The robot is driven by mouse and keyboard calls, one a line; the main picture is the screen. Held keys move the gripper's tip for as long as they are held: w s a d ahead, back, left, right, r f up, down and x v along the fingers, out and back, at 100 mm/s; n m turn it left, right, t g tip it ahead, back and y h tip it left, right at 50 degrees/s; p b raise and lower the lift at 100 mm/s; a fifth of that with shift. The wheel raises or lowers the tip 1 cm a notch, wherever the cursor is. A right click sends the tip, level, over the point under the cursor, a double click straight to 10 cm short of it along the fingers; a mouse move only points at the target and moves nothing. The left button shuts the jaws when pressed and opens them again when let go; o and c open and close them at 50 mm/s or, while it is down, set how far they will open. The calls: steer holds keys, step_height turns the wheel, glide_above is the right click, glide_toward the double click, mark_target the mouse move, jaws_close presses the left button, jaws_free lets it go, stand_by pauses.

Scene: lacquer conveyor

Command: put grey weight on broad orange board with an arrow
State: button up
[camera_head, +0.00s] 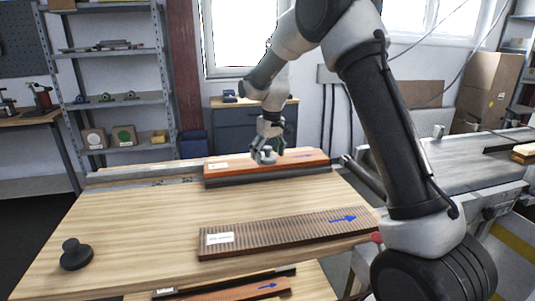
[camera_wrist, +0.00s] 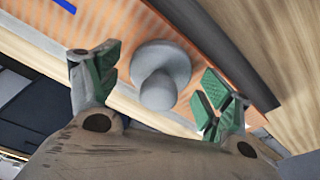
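The grey weight (camera_wrist: 165,70) has a round base and a knob. In the wrist view it appears to sit on the broad orange board (camera_wrist: 110,22), whose blue mark shows at the top left. In the head view the grey weight (camera_head: 266,157) is on the middle of that board (camera_head: 235,166), at the back of the table, partly behind the fingers. The board has a white label and a blue arrow. My gripper (camera_wrist: 158,92) is open, its green-padded fingers on either side of the knob with gaps; it also shows in the head view (camera_head: 266,150).
A black weight (camera_head: 75,256) stands at the table's front left. A brown ribbed board (camera_head: 280,232) with a label and blue arrow lies at the front right. A narrower orange board (camera_head: 240,290) with an arrow is below the front edge. The table's middle (camera_head: 150,215) is clear.

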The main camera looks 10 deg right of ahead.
mark_target(271, 158)
steer(key=shift+r, duration=0.1)
step_height(271, 158, up, 12)
steer(key=s, duration=0.1)
steer(key=shift+s+d, duration=0.35)
steer(key=shift+d, duration=0.05)
steer(key=s+d+r+m+t, duration=0.1)
steer(key=s+d+r, duration=0.3)
steer(key=s, duration=0.5)
steer(key=s+d+r+m, duration=0.1)
steer(key=s+d+r, duration=0.35)
steer(key=s, duration=0.35)
steer(key=s+d+f+m, duration=0.1)
steer(key=s+d+f, duration=0.1)
steer(key=s, duration=0.9)
steer(key=s+d+f+m+t, duration=0.1)
steer(key=s+d+f, duration=0.2)
steer(key=s, duration=0.8)
steer(key=shift+s+d+f+t+h, duration=0.25)
steer(key=shift+d+f+t+h, duration=0.1)
steer(key=shift+f+h, duration=0.1)
